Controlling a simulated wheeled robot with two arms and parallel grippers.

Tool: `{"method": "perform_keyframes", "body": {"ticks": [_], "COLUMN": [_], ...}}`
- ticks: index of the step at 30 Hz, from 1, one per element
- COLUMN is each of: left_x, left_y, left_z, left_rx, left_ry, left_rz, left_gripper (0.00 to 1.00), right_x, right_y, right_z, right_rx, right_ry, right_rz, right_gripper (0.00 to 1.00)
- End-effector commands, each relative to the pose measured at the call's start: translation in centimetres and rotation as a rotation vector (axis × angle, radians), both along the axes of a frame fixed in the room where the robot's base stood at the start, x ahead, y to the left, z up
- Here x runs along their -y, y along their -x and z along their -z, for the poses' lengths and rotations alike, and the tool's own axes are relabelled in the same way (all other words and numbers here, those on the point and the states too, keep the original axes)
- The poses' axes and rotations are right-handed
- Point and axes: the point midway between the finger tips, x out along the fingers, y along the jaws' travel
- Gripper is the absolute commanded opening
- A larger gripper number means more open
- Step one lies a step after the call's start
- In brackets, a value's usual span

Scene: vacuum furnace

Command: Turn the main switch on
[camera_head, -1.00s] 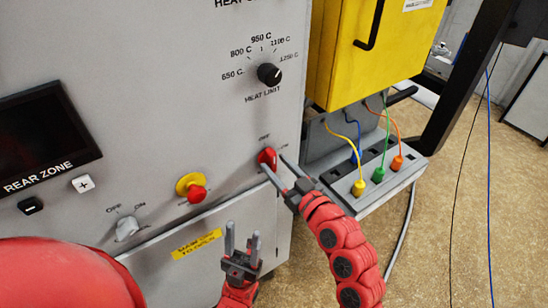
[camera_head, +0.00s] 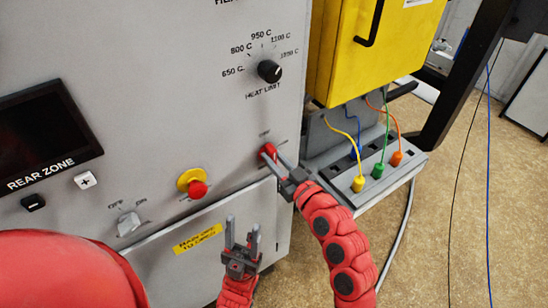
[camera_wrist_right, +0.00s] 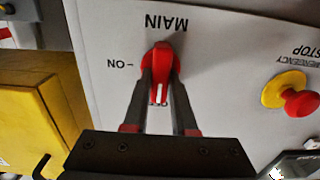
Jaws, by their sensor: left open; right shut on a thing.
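The main switch is a red rotary knob (camera_head: 267,150) low on the right of the grey panel. It also shows in the right wrist view (camera_wrist_right: 161,58), beside the upside-down word MAIN and the mark ON. Its white pointer line points down in that view, not toward ON at the left. My right gripper (camera_head: 275,161) is shut on the knob, one finger on each side; its fingers also show in the right wrist view (camera_wrist_right: 161,85). My left gripper (camera_head: 243,227) is open and empty, fingers up, below the switch in front of the panel.
A red emergency stop button on a yellow base (camera_head: 193,184) is left of the switch. An OFF/ON switch (camera_head: 128,223) and a black heat limit knob (camera_head: 269,71) share the panel. A yellow box (camera_head: 365,50) and a socket strip with coloured plugs (camera_head: 400,178) stand at right.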

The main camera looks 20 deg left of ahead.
Motion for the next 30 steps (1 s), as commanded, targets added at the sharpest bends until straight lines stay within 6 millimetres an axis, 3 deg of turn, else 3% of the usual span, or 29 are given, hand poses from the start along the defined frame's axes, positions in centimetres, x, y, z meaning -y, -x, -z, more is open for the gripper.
{"method": "perform_keyframes", "body": {"ticks": [14,30], "left_x": [0.0,0.0], "left_y": [0.0,0.0], "left_z": [1.0,3.0], "left_rx": [0.0,0.0], "left_ry": [0.0,0.0], "left_rz": [0.0,0.0], "left_gripper": [0.5,0.5], "right_x": [0.2,0.3], "right_y": [-0.1,-0.4], "right_z": [0.1,0.2], "right_rx": [-0.092,-0.477], "right_ry": [-0.078,-0.374], "right_rz": [0.003,0.001], "right_gripper": [0.0,0.0]}}
